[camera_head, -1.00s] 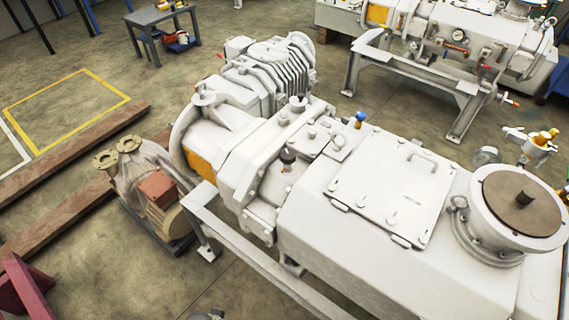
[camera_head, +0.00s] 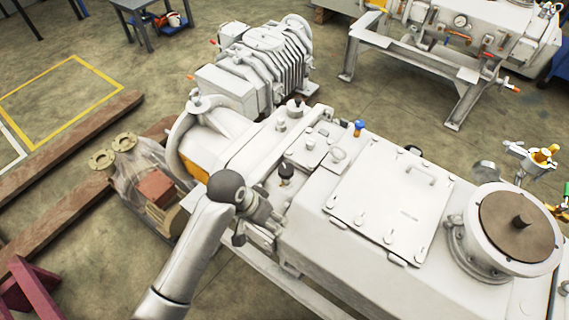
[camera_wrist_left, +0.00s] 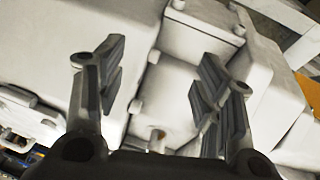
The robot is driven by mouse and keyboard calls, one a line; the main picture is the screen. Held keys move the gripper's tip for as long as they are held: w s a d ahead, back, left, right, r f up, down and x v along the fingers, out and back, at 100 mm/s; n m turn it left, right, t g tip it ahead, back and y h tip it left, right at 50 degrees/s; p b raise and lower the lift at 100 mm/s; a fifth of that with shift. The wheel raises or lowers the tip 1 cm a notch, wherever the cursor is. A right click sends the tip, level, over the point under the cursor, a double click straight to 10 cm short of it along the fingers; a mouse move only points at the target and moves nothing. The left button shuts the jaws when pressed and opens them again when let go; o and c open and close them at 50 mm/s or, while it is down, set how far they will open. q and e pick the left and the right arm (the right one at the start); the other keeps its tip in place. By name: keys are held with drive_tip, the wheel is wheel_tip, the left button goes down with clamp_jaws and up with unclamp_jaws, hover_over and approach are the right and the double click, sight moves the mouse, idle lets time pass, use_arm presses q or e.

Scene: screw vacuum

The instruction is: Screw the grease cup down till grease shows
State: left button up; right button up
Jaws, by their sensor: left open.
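My left gripper (camera_head: 268,218) reaches in from the lower left over the near side of the pale vacuum pump (camera_head: 330,260). In the left wrist view its two dark fingers (camera_wrist_left: 160,85) are open and apart, with nothing held between them. Pale pump casing lies beyond the fingers, and a small brass-coloured fitting (camera_wrist_left: 157,134) shows low between them. A small dark-capped fitting (camera_head: 286,172) stands upright on the pump, just beyond the gripper. I cannot tell for sure which fitting is the grease cup. My right gripper is not in view.
A blue-topped fitting (camera_head: 359,128) stands farther back on the pump. A flat hatch with a handle (camera_head: 385,200) and a round flange with a brown cover (camera_head: 515,225) lie to the right.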

sight(285, 170)
use_arm(q)
drive_tip(key=w+d+r+m+g+y+p, duration=0.1)
drive_tip(key=w+d+r+m+y, duration=0.1)
drive_tip(key=w+r, duration=0.5)
drive_tip(key=w+d+r+m+g+y, duration=0.1)
drive_tip(key=w+d+r+m, duration=0.3)
drive_tip(key=r, duration=0.6)
drive_tip(key=shift+n, duration=0.5)
drive_tip(key=f, duration=0.3)
drive_tip(key=a+f+p, duration=0.1)
drive_tip(key=f, duration=0.3)
drive_tip(key=w+f+p, duration=0.1)
drive_tip(key=f, duration=0.3)
drive_tip(key=shift+a, duration=0.2)
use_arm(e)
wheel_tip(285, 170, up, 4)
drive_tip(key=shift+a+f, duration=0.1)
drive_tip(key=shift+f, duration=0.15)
use_arm(q)
drive_tip(key=c, duration=1)
drive_tip(key=shift+r, duration=0.1)
drive_tip(key=shift+m+p, duration=0.3)
drive_tip(key=shift+m, duration=0.1)
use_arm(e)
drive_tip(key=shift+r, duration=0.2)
